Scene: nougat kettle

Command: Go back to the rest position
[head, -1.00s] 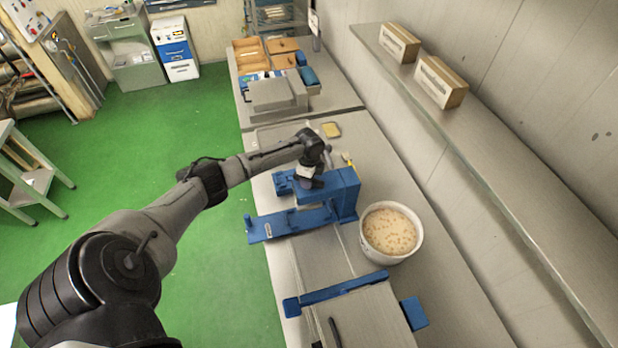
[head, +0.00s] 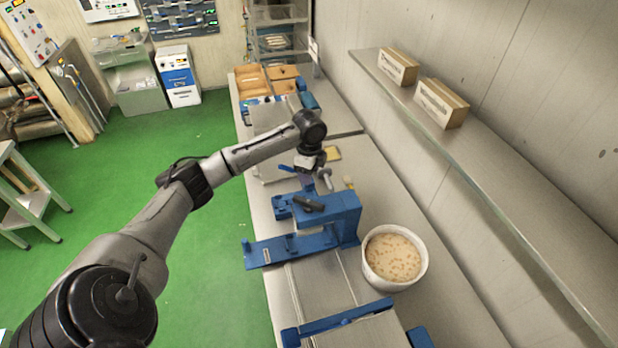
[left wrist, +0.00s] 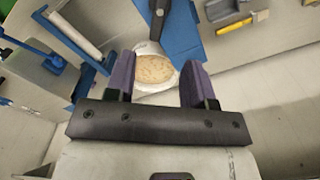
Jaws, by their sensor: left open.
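My left gripper (head: 305,178) is above the far side of the blue machine (head: 325,220) on the metal table, pointing down. In the left wrist view its two purple fingers (left wrist: 157,80) stand apart with nothing between them held. A white tub of nougat mass with nuts (head: 392,256) stands to the right of the blue machine, apart from the gripper. The tub also shows beyond the fingers in the left wrist view (left wrist: 155,72). A black handle (head: 309,203) lies on top of the blue machine. My right gripper is out of view.
A metal shelf (head: 490,170) with two cartons (head: 440,102) runs along the right wall. Wooden trays (head: 268,80) stand at the table's far end. A second blue frame (head: 340,322) crosses the table in front.

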